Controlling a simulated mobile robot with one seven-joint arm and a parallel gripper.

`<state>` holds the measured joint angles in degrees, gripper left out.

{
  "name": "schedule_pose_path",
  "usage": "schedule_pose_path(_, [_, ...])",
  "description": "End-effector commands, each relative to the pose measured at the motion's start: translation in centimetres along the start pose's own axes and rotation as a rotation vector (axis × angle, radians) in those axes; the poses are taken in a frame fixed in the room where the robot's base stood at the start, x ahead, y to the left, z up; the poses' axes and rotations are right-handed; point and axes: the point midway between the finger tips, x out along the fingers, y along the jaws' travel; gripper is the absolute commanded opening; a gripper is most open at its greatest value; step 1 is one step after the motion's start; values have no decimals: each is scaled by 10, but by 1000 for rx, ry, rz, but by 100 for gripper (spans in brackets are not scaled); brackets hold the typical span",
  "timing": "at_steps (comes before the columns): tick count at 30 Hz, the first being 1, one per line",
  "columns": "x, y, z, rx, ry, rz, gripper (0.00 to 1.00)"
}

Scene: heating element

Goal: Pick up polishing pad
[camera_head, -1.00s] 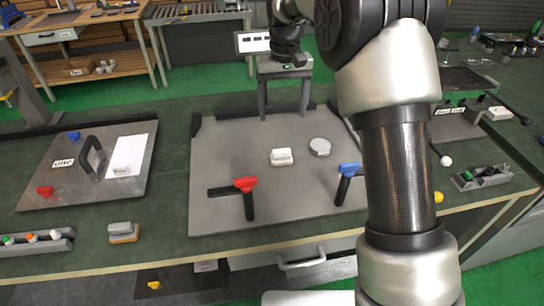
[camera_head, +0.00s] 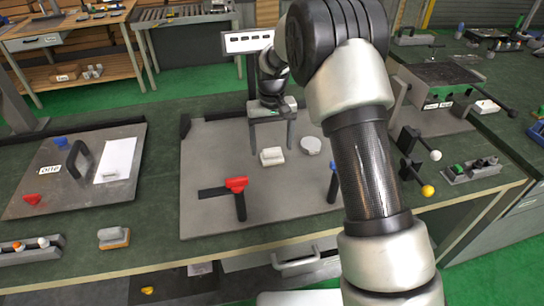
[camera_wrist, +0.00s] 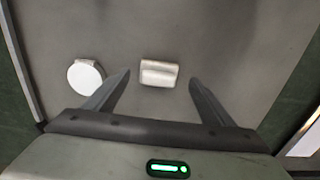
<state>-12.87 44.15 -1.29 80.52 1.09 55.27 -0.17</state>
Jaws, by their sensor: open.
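A small white block (camera_head: 272,156), which looks like a pad, lies on the grey board (camera_head: 210,165) in the middle of the bench. A round whitish disc (camera_head: 311,145) lies just right of it. No label shows which is the polishing pad. My gripper (camera_head: 271,146) is open and empty, pointing down above the board close to the white block. In the wrist view, the white block (camera_wrist: 159,73) shows between the two fingertips. The disc (camera_wrist: 85,76) lies outside the fingers, to the left.
A red-handled clamp (camera_head: 237,185) and a blue-handled clamp (camera_head: 333,177), partly behind my arm, stand on the board. A grey-and-orange block (camera_head: 114,238) lies at the front left. A metal plate with a black handle (camera_head: 77,158) is further left.

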Motion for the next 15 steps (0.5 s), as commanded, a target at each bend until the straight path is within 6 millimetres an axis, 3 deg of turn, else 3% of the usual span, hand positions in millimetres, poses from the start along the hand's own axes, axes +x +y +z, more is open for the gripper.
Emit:
schedule_pose_path(7, [38,2,-5,0,-3,0,77])
schedule_pose_path(15, [43,2,-5,0,-1,0,77])
